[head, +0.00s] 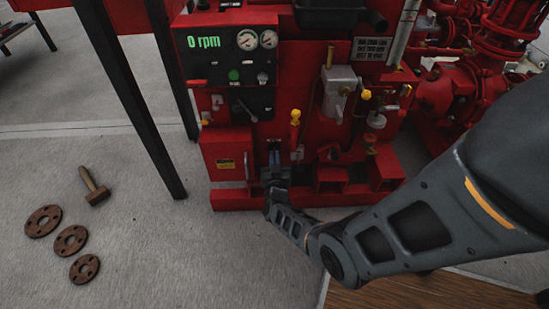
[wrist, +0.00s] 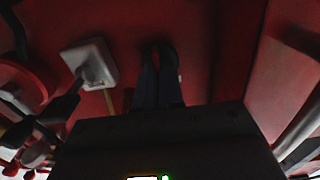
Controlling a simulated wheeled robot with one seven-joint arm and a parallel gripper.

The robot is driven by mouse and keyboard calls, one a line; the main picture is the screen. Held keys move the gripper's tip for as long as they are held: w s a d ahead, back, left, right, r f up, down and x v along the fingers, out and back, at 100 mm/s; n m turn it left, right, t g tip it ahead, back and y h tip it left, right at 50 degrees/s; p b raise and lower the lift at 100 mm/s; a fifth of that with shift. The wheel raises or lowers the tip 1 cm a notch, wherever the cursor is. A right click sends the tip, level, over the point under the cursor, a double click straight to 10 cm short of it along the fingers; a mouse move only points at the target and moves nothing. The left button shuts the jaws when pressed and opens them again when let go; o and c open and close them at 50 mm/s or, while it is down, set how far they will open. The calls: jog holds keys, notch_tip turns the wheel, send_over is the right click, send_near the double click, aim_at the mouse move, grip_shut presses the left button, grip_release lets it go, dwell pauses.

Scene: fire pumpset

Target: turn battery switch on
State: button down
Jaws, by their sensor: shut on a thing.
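My gripper (head: 274,157) reaches low on the front of the red pumpset, just right of a red box with a yellow label. In the wrist view its two dark fingers (wrist: 160,56) point at a red panel, with their tips close together. They are shut on a small dark part, which I take to be the battery switch; the fingers and deep shadow hide most of it. Whether the switch is on or off cannot be told.
A pale square fitting (wrist: 97,62) sits close left of the fingers in the wrist view. The red box (head: 229,160) stands left of my gripper. A control panel (head: 233,67) reads 0 rpm. Rusty flanges (head: 70,241) and a hammer (head: 93,187) lie on the floor.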

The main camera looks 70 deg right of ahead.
dwell(0.5)
jog(key=c, duration=1.3)
grip_release()
jog(key=shift+o, duration=0.2)
jog(key=p+v, duration=0.3)
jog(key=v, duration=0.5)
